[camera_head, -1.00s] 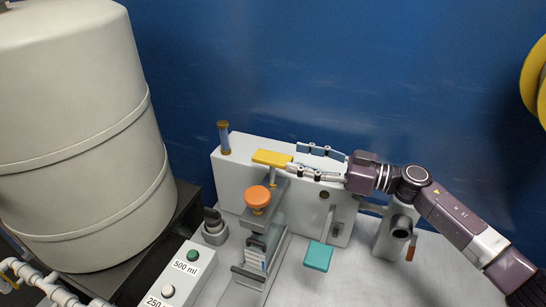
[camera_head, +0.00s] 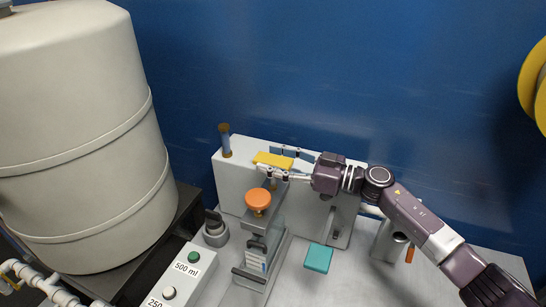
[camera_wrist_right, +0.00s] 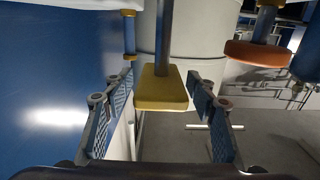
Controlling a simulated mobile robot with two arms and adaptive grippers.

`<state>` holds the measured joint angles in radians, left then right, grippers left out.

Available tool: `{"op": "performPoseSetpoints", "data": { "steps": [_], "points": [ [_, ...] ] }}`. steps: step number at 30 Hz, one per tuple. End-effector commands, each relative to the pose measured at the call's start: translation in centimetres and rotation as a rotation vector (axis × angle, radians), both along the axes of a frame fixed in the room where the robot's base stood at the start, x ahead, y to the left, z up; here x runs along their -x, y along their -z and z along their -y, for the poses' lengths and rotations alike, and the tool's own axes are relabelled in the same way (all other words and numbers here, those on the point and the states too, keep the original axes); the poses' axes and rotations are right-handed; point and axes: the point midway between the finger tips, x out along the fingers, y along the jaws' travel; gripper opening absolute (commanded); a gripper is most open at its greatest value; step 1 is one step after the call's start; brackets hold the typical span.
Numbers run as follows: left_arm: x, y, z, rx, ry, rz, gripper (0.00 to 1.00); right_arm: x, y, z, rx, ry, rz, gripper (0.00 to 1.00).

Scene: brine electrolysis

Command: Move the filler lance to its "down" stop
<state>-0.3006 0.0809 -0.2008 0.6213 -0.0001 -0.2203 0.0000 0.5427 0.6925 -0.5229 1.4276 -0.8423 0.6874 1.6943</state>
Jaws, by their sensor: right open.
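The yellow block (camera_head: 274,159) looks like the filler lance's handle; it sits at the top of the white machine housing (camera_head: 232,170). In the right wrist view the yellow block (camera_wrist_right: 161,92) has a grey rod running through it. My right gripper (camera_head: 267,161) reaches in from the right, with one finger on each side of the block. The jaws are open; the wrist view shows a gap between the block and each finger pad (camera_wrist_right: 153,88). The lance's lower end is hidden. My left gripper is not in view.
An orange knob (camera_head: 258,198) stands in front of the housing, close to the gripper. A box with a green button (camera_head: 194,257), a teal pad (camera_head: 318,257) and a large tank (camera_head: 80,130) stand nearby.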

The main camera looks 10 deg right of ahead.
Motion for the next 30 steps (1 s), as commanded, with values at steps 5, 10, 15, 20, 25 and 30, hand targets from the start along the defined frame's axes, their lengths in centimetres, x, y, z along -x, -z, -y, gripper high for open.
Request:
{"op": "performPoseSetpoints", "data": {
  "steps": [5,10,15,20,25,30],
  "points": [
    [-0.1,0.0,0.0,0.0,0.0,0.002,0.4,-0.2,0.1,-0.2,0.001,0.001,-0.001,0.52],
    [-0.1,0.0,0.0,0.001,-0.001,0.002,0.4,-0.1,0.1,-0.2,0.001,0.0,-0.001,0.46],
    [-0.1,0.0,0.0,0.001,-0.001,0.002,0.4,-0.1,0.1,-0.2,0.001,0.0,-0.001,0.27],
    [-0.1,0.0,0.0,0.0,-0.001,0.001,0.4,-0.1,0.1,-0.2,0.001,0.001,-0.001,0.09],
    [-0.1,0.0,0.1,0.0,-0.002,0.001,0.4,-0.1,0.0,-0.1,0.0,0.001,0.0,0.0],
    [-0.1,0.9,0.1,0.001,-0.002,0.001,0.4,-0.1,1.9,-0.2,-0.001,0.0,-0.004,0.0]
  ]
}}
